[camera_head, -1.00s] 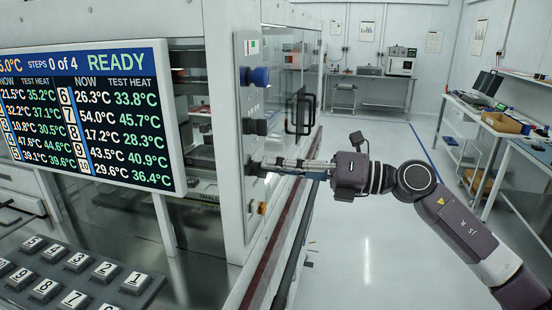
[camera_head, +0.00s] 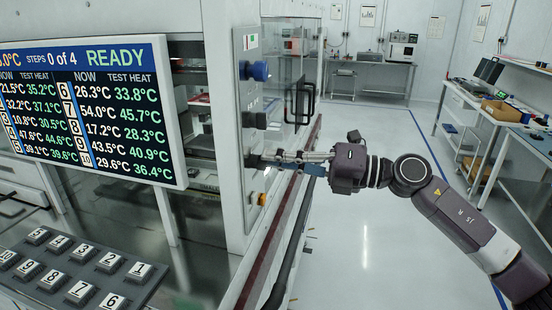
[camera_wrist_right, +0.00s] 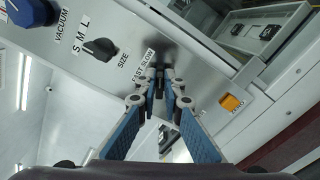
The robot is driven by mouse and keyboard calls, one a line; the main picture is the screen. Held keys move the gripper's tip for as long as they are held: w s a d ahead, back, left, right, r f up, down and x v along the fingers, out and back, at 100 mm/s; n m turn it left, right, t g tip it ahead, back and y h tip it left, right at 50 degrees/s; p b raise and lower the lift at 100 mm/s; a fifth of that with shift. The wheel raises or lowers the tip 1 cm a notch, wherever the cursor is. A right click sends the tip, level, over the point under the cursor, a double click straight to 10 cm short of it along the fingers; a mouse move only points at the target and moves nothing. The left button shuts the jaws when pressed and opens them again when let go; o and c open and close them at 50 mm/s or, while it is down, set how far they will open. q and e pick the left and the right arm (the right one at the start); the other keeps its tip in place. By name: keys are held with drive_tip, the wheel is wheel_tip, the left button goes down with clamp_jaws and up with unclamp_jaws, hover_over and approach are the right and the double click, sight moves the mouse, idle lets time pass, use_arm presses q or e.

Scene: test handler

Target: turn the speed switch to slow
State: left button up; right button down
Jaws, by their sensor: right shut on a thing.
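The speed switch (camera_head: 253,161) is a dark knob on the side panel of the handler, below the black size knob. In the right wrist view its FAST SLOW label (camera_wrist_right: 143,66) shows beside the fingertips. My right gripper (camera_head: 271,159) reaches the panel from the right and is shut on the speed switch. In the right wrist view the fingertips (camera_wrist_right: 165,82) are close together at the switch and hide most of it. I cannot tell which word the switch points to. My left gripper is not in view.
On the same panel (camera_head: 237,195) are the blue vacuum knob (camera_head: 258,71), the black size knob (camera_head: 256,121) and an orange button (camera_head: 258,199). A display (camera_head: 90,171) and a numbered keypad (camera_head: 60,281) are at the left. The floor (camera_head: 365,245) at the right is clear.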

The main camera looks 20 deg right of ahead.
drive_tip(key=c, duration=2.1)
unclamp_jaws()
drive_tip(key=shift+d, duration=0.1)
drive_tip(key=shift+v, duration=6)
drive_tip(key=shift+f, duration=0.1)
